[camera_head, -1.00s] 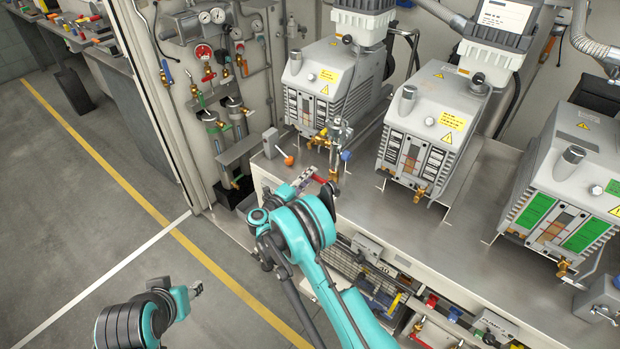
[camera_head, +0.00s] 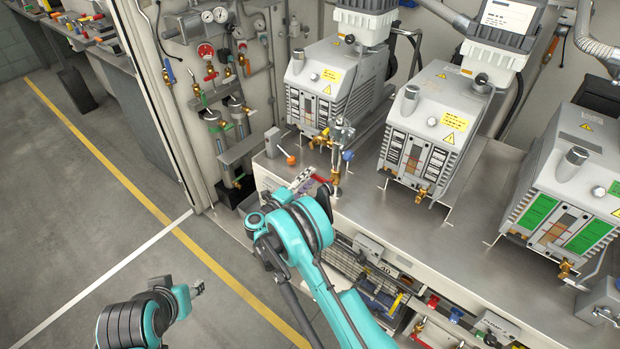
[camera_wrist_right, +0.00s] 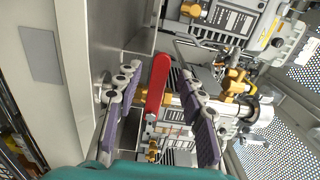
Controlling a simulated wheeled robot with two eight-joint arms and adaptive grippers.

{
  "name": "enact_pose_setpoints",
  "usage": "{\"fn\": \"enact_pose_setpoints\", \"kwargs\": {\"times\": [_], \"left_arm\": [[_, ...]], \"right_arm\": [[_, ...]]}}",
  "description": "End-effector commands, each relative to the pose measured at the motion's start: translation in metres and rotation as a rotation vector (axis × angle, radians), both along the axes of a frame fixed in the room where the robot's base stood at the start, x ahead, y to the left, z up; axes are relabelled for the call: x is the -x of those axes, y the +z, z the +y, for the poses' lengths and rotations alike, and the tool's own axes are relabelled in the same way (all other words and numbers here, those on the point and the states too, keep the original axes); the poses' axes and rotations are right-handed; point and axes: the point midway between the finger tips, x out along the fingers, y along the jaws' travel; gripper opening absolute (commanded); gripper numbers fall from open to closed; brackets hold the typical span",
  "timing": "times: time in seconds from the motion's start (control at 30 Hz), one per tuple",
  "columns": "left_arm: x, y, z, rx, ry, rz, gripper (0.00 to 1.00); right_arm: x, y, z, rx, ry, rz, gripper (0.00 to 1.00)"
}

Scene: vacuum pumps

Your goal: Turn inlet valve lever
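The red valve lever (camera_wrist_right: 155,86) stands between the two purple-padded fingers of my right gripper (camera_wrist_right: 160,110) in the right wrist view. The fingers are spread, with a gap on both sides of the lever. A brass valve body (camera_wrist_right: 188,100) is beside the lever. In the head view, my right gripper (camera_head: 304,182) is at the front edge of the bench, beside the red lever (camera_head: 321,178), which is partly hidden. My left gripper (camera_head: 198,288) is over the floor at lower left, far from the valve; its fingers are too small to read.
Several grey vacuum pumps (camera_head: 436,122) stand on the metal bench (camera_head: 385,215). An orange-knobbed lever (camera_head: 290,158) and a blue knob (camera_head: 348,155) are close to the right gripper. A panel with gauges (camera_head: 206,17) and small valves is behind at left.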

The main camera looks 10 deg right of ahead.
Motion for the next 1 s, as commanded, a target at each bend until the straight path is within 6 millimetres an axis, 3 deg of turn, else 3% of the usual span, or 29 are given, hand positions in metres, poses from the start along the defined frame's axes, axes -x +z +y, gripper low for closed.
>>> {"fn": "enact_pose_setpoints", "kwargs": {"times": [0.37,1.0], "left_arm": [[0.000,0.000,0.000,0.000,0.000,0.000,0.40],[0.000,0.000,0.000,0.000,0.000,0.000,0.40]], "right_arm": [[0.002,0.000,0.002,0.000,0.000,0.000,0.40],[0.036,0.000,0.047,0.000,0.001,0.000,0.40]]}}
